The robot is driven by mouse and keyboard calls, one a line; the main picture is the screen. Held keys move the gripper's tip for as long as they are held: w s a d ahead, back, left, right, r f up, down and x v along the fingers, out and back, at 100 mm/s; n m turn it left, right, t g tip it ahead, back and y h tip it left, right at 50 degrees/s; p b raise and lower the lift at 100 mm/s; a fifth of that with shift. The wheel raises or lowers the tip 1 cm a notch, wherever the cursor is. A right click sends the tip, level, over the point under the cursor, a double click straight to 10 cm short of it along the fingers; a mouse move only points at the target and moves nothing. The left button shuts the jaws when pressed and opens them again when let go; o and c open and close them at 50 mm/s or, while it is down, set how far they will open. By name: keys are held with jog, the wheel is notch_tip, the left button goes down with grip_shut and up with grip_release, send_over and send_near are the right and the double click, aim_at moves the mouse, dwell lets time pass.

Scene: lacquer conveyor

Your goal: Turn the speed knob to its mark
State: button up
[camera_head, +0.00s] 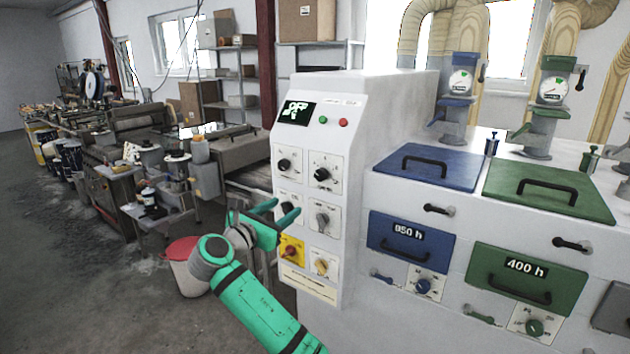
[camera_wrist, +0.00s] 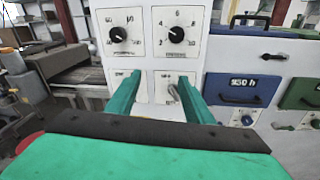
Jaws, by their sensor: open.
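The white control panel (camera_head: 335,150) carries several knobs on square plates. Two black knobs sit on top, left (camera_head: 284,164) and right (camera_head: 322,174); they also show in the wrist view, left (camera_wrist: 119,33) and right (camera_wrist: 176,35). Below them is a grey knob (camera_head: 322,219), partly behind a finger in the wrist view (camera_wrist: 172,91). The small labels are too blurred for me to tell which is the speed knob. My green gripper (camera_head: 287,210) is open and empty before the middle row, largely covering its left plate. Contact with the panel cannot be told.
Below are a red knob on a yellow plate (camera_head: 291,251) and a yellow knob (camera_head: 321,266), close under my gripper. A display (camera_head: 296,113) sits above the knobs. Blue (camera_head: 427,167) and green (camera_head: 550,192) lidded units stand right. A red-lidded bin (camera_head: 183,251) is left of my arm.

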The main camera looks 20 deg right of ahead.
jog(key=h, duration=0.2)
send_near(319, 177)
jog(key=v, duration=0.3)
jog(key=r, duration=0.1)
jog(key=shift+g, duration=0.4)
jog(key=x, duration=1)
jog(key=shift+w+d+f, duration=0.1)
jog(key=shift+w, duration=0.2)
jog(key=c, duration=1)
